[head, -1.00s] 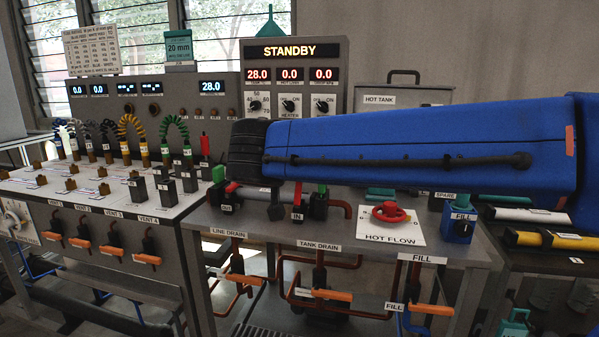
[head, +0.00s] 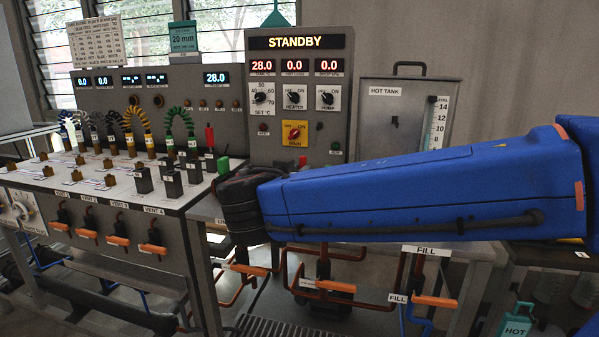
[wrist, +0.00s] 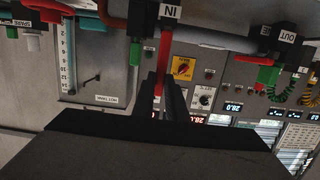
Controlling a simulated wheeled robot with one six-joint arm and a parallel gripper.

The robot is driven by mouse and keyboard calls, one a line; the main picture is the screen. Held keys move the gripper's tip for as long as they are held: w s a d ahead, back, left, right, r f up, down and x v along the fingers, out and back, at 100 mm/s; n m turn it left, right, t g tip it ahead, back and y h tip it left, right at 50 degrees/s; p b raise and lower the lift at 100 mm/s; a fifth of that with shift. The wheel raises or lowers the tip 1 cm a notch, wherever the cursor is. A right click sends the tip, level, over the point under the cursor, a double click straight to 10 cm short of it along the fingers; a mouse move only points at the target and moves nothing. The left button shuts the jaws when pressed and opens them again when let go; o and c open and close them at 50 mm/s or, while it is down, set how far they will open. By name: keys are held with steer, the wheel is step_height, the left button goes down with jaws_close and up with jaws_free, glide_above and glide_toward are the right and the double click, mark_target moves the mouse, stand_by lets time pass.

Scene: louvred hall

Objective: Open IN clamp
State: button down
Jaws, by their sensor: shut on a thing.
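The IN clamp shows in the wrist view as a black body with an "IN" label (wrist: 171,11) and a long red lever (wrist: 163,62). My gripper (wrist: 162,88) has its two dark fingers on either side of this lever, shut on it. In the head view my blue arm and the dark gripper body (head: 243,205) hide the IN clamp and the fingertips. The lever runs straight out from the clamp body in the wrist view; the clamp's inside is hidden.
The control panel (head: 296,100) reads STANDBY behind the bench. A hot tank (head: 400,120) stands to its right. Orange-handled drain valves (head: 335,286) hang below.

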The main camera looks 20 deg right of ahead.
steer(key=c, duration=1.8)
jaws_free()
steer(key=shift+f, duration=0.1)
steer(key=shift+o, duration=0.2)
steer(key=v, duration=1.7)
steer(key=shift+s, duration=0.15)
steer(key=shift+a, duration=0.15)
